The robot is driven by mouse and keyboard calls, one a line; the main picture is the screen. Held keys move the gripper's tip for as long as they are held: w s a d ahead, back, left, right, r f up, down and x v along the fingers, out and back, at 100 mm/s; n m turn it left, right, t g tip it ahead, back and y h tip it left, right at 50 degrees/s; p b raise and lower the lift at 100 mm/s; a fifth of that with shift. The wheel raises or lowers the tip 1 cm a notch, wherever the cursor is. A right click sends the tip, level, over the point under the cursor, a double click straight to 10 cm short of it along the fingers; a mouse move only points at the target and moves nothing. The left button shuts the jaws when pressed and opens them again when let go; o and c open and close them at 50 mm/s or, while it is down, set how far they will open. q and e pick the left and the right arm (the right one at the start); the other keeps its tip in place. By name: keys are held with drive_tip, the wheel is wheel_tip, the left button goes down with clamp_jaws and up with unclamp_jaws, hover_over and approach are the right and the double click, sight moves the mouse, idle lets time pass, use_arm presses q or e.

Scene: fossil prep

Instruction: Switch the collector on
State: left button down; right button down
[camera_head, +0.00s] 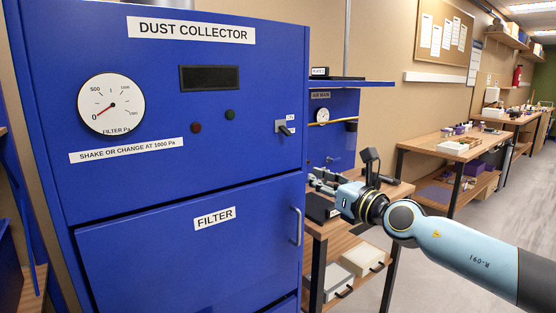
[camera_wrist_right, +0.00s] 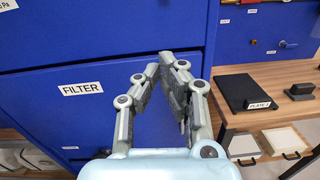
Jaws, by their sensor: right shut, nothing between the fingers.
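The dust collector (camera_head: 150,195) is a large blue cabinet filling the left of the head view. Its switch (camera_head: 284,128) is a grey plate with a dark lever near the right edge of the front, with small labels beside it. The lever's exact position is hard to tell. The display (camera_head: 209,78) is dark and the gauge (camera_head: 111,104) needle points at 0. My right gripper (camera_head: 315,179) is shut and empty, below and right of the switch, apart from it. In the wrist view the right gripper (camera_wrist_right: 160,66) is in front of the blue cabinet (camera_wrist_right: 95,25). My left gripper is not in view.
The filter door handle (camera_head: 296,226) sticks out below the switch. Right of the cabinet, a wooden bench (camera_head: 400,190) carries a black plate (camera_wrist_right: 247,91). White trays (camera_head: 362,258) sit on its lower shelf. The floor at right is clear.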

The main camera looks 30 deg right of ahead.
sight(285, 131)
drive_tip(key=shift+n+t+y, duration=0.3)
drive_tip(key=shift+n, duration=0.2)
drive_tip(key=r, duration=0.2)
drive_tip(key=w+r, duration=0.1)
drive_tip(key=r, duration=0.1)
drive_tip(key=shift+w+d, duration=0.15)
drive_tip(key=shift+d, duration=0.05)
drive_tip(key=w+b, duration=0.1)
drive_tip(key=w, duration=0.2)
drive_tip(key=w+b, duration=0.1)
drive_tip(key=w, duration=0.2)
drive_tip(key=w+b, duration=0.1)
drive_tip(key=w, duration=0.2)
drive_tip(key=shift+a+r, duration=0.35)
drive_tip(key=shift+w+r+b, duration=0.15)
drive_tip(key=shift+w+b, duration=0.15)
drive_tip(key=shift+w, duration=0.15)
